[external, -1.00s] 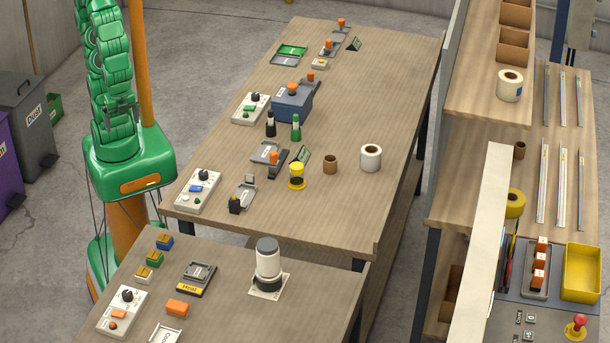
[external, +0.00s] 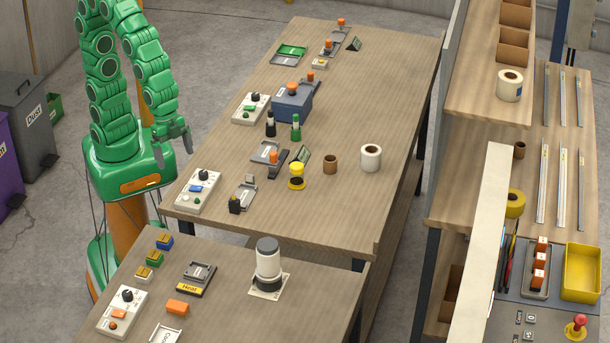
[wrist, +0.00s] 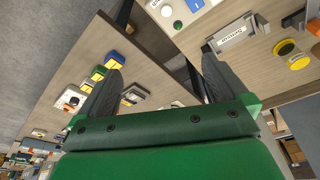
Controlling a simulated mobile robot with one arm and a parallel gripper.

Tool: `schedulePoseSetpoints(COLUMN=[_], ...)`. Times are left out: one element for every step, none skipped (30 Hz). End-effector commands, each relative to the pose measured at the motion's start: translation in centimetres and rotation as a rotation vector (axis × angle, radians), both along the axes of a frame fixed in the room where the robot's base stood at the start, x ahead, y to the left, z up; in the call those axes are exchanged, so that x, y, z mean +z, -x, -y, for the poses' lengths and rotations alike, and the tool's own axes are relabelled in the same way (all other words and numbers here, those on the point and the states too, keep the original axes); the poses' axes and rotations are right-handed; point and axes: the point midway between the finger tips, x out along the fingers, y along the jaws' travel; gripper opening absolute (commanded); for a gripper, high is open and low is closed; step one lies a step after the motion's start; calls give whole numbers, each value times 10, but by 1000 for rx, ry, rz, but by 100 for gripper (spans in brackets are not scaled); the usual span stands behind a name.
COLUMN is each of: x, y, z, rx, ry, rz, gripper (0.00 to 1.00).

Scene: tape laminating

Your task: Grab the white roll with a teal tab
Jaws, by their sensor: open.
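A white roll (external: 509,86) stands on the upper shelf at the right, with a small bluish mark on its right side. A second white roll (external: 370,158) with a dark core stands on the long table's right side, and I see no tab on it. Neither roll is clear in the wrist view. My green gripper (external: 173,148) hangs left of the long table, far from both rolls. In the wrist view my gripper (wrist: 162,62) has its two dark fingers spread apart with nothing between them.
The long table (external: 385,95) holds a small brown roll (external: 330,164), a yellow-topped item (external: 297,175), bottles and control boxes. A near table (external: 320,300) carries a white cylinder device (external: 268,262). A yellow roll (external: 515,203) lies on the right bench.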

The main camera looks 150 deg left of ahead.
Motion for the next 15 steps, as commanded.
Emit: schedulePoseSetpoints(x=[-5, -7, -10, -12, -13, -16, -18, -20, -23, -24, -26, -30, -32, -35, -37], y=[-12, -20, -30, -38, -45, -54, -61, -68, -76, -82, -88, -94, -99, -104, -109], z=[-14, -23, -34, -43, -52, -64, -74, -84, -98, -108, -118, -132, -143, -154, -168], rx=[26, 38, 57, 69, 83, 100, 114, 127, 146, 158, 172, 190, 204, 217, 235], ry=[-5, -11, -17, -22, -30, -38, -44, -52, -60, -68, -76, -86, -93, -103, -114], rz=[21, 40, 61, 79, 99, 122, 139, 157, 179, 196, 217, 236, 251, 269, 290], gripper=[100, 100, 100, 100, 100, 100, 100, 100, 100, 100, 100, 100, 100, 100, 100])
